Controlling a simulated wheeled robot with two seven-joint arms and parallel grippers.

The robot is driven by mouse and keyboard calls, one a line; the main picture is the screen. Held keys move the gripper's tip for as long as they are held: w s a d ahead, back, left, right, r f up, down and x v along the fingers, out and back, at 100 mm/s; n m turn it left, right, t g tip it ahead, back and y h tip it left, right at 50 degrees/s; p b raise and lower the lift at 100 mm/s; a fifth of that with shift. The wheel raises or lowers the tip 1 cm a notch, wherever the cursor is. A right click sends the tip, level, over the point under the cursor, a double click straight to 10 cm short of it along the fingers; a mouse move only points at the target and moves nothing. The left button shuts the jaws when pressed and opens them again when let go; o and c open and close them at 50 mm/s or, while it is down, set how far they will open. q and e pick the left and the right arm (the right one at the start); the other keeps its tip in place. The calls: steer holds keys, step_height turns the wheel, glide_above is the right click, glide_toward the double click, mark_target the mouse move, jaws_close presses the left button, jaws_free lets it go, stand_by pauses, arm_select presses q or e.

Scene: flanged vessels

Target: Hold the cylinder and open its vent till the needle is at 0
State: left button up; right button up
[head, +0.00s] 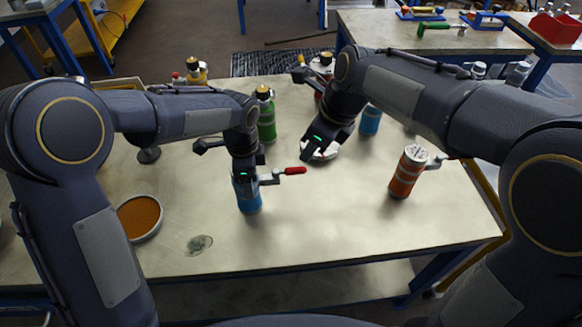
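A blue cylinder (250,202) stands upright on the table, left of the middle. A side fitting with a red lever handle (294,171) sticks out to the right near its top. My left gripper (246,181) is down at the top of this cylinder and hides much of it; whether its fingers are closed on it does not show. My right gripper (319,150) is farther back and to the right, apart from the red lever, over a pale round object that it partly covers. Its finger gap is not clear. No gauge needle can be read.
An orange cylinder (407,173) stands at right, a green one (267,120) behind my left gripper and another blue one (370,120) behind my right arm. A round dish of orange-brown stuff (139,217) sits at left. The table's (340,225) front middle is clear.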

steer(key=shift+o, duration=0.4)
steer(key=n+y, duration=1.1)
steer(key=n, duration=0.2)
glide_toward(299, 171)
steer(key=shift+t, duration=0.4)
steer(key=x, duration=1)
steer(key=shift+w+a+f, duration=0.1)
steer(key=shift+a+f, duration=0.05)
steer(key=shift+f, duration=0.25)
jaws_close()
